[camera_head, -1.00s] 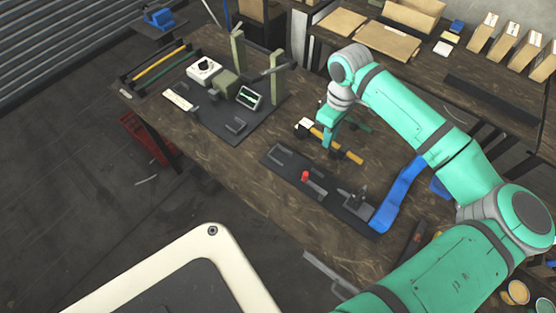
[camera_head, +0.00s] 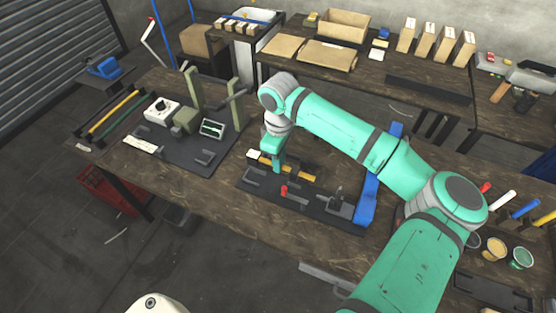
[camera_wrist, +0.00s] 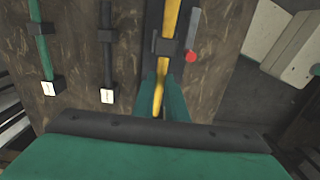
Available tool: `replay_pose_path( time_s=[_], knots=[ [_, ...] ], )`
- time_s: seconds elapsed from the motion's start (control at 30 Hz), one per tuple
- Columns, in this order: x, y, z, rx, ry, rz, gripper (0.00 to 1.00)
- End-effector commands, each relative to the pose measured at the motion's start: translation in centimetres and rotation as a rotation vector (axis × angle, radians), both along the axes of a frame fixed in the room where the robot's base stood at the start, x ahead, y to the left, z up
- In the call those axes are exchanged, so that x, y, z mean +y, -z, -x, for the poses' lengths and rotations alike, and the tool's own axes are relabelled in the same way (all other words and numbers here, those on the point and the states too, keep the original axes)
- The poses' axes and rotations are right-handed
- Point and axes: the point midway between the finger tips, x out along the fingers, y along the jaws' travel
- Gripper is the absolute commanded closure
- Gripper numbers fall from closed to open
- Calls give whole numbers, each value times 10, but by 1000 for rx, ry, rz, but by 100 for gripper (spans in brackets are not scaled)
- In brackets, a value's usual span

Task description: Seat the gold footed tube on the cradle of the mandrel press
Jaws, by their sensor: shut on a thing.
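My gripper (camera_head: 277,168) is shut on the gold footed tube (camera_head: 298,173), gripping it near its middle. The tube has a white end (camera_head: 253,155) at its left in the head view. In the wrist view my gripper (camera_wrist: 163,98) holds the tube (camera_wrist: 170,18), and a dark foot (camera_wrist: 165,46) shows on it.
A blue frame (camera_head: 368,195) stands at the plate's right end.

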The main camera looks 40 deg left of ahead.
Motion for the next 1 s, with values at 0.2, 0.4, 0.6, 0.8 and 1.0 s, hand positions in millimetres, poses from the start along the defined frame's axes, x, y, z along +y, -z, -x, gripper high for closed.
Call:
replay_pose_path(
  time_s=[0.2, 0.4, 0.6, 0.8, 1.0],
  knots=[
    [7, 19, 5, 2, -14, 0, 100],
    [5, 36, 3, 2, -8, -1, 100],
    [2, 52, 2, 2, -2, -1, 100],
    [1, 64, 1, 1, -2, -1, 100],
    [3, 69, 2, 0, -5, 0, 100]
  ],
)
